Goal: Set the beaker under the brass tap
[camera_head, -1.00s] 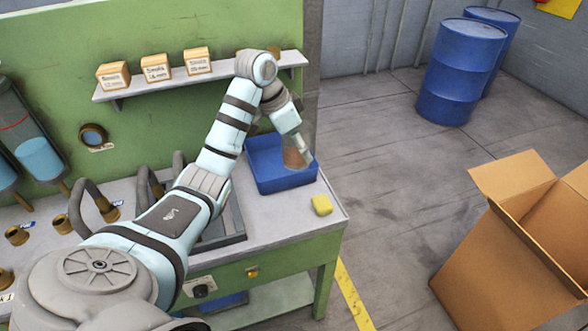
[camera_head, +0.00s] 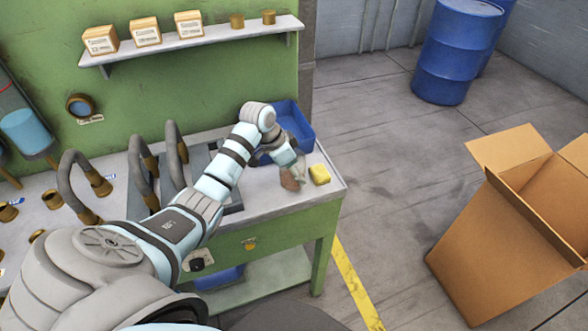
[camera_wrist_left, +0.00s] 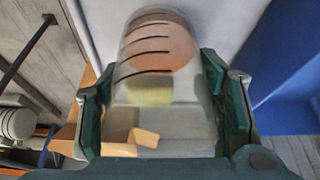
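The beaker (camera_head: 291,180) is clear glass with dark graduation lines and an orange-brown tint. My left gripper (camera_head: 290,163) is shut on it near the bench's right end, left of the yellow sponge. In the left wrist view the beaker (camera_wrist_left: 155,60) fills the space between both fingers of the gripper (camera_wrist_left: 163,100). I cannot tell whether its base touches the bench. Several curved grey spouts with brass ends stand along the bench: one at left (camera_head: 78,175), others near the middle (camera_head: 140,165). I cannot tell which is the brass tap. My right gripper is out of view.
A yellow sponge (camera_head: 319,174) lies at the bench's right edge. A blue bin (camera_head: 300,125) stands behind my gripper. A shelf (camera_head: 200,45) holds boxes and brass pieces. My left arm covers part of the bench. An open cardboard box (camera_head: 480,250) stands right.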

